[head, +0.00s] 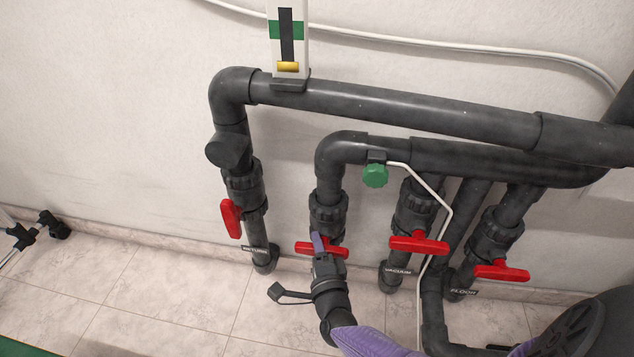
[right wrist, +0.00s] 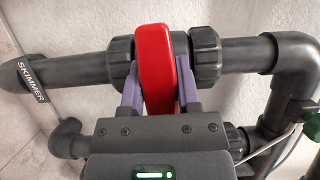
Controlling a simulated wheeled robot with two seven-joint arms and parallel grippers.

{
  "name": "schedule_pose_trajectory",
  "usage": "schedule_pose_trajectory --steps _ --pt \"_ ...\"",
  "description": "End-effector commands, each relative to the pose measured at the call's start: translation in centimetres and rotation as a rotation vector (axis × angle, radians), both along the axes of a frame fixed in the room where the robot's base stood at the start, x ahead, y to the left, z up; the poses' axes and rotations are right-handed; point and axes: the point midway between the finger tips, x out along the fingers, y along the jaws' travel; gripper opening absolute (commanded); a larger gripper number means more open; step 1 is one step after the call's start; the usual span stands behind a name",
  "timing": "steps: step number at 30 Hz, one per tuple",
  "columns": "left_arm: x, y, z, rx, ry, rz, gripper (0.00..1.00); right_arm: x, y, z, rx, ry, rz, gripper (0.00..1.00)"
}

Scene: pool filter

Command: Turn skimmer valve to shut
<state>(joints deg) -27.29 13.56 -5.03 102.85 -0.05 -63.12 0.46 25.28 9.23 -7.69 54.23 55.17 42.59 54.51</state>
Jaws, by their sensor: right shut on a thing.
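The skimmer valve has a red handle (head: 306,248) on a dark vertical pipe, second from the left in the head view. My right gripper (head: 321,243) reaches it from below and in front, hiding the handle's middle. In the right wrist view the red handle (right wrist: 155,65) stands between the two purple fingers of the right gripper (right wrist: 160,97), which are shut on it. The handle lies crosswise to its pipe. The SKIMMER label (right wrist: 33,82) shows on the pipe at left in the right wrist view. My left gripper is not in view.
The return valve handle (head: 231,219) at left lies along its pipe. The vacuum (head: 418,245) and floor (head: 502,272) handles at right lie crosswise. A green knob (head: 375,176) and thin white tube (head: 440,207) are close on the right.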

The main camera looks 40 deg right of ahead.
Motion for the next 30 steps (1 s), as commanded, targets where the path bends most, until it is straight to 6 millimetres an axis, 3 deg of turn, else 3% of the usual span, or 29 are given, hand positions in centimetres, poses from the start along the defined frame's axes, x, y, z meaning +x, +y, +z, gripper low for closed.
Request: schedule_pose_trajectory --steps 16,17,21,22,30 --pt "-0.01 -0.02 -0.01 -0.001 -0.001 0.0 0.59 -0.07 -0.05 -0.07 0.017 -0.017 -0.002 0.0" --pt "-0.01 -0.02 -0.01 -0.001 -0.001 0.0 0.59 -0.07 -0.05 -0.07 0.017 -0.017 -0.002 0.43" --pt "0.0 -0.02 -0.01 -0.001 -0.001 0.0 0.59 -0.06 -0.05 -0.05 0.017 -0.017 -0.002 0.73" --pt "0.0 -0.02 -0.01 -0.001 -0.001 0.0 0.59 -0.05 -0.04 -0.05 0.017 -0.017 -0.002 0.77" --pt "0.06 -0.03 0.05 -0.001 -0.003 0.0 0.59 -0.08 0.01 0.01 0.016 -0.017 -0.001 0.77"
